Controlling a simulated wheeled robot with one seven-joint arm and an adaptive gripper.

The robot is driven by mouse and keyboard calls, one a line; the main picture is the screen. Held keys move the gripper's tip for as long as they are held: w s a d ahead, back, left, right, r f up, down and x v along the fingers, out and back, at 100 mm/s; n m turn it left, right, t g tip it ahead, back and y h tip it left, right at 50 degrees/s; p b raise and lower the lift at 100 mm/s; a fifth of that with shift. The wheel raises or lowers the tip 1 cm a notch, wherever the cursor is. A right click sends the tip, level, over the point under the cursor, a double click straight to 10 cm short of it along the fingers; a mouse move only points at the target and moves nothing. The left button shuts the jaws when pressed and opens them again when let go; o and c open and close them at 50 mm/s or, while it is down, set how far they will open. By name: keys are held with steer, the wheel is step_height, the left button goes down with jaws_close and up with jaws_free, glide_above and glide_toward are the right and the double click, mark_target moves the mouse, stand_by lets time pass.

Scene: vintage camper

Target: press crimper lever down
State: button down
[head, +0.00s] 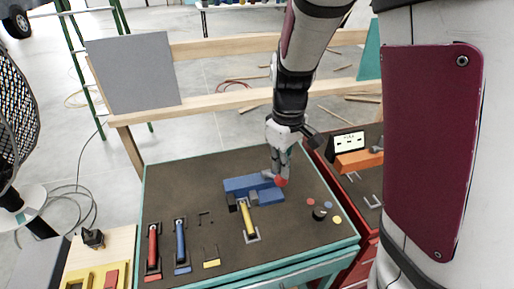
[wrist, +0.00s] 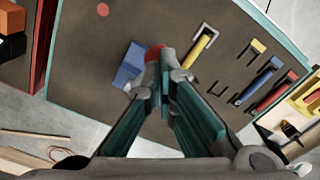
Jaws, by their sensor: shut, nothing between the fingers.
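The crimper (head: 238,186) is a blue block device on the dark work mat. Its lever ends in a red knob (head: 281,182) at the right side of the block. In the wrist view the blue body (wrist: 128,66) lies left of the fingertips and the red knob (wrist: 155,52) shows just beyond them. My gripper (head: 279,172) is shut and empty, pointing down right at the knob; it also shows in the wrist view (wrist: 162,85). I cannot tell whether the fingers touch the knob. The gripper hides most of the lever.
A yellow-handled tool (head: 246,216) lies close in front of the crimper. Red (head: 152,246) and blue (head: 180,242) handled tools lie front left. Small coloured discs (head: 319,213) sit at the right. A red cabinet (head: 362,205) stands beside the bench. The mat's back left is clear.

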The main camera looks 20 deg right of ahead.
mark_target(283, 181)
steer(key=shift+f, duration=0.5)
steer(key=shift+s+f+b, duration=0.4)
steer(key=shift+s+f, duration=0.15)
steer(key=shift+f, duration=0.35)
steer(key=shift+s+f+b, duration=0.3)
steer(key=shift+s+f, duration=0.1)
steer(key=shift+f, duration=0.35)
steer(key=shift+s+f+b, duration=0.15)
steer(key=shift+f+b, duration=0.1)
steer(key=shift+f, duration=0.25)
steer(key=shift+s+f+b, duration=0.15)
steer(key=shift+f+b, duration=0.1)
steer(key=shift+f, duration=0.25)
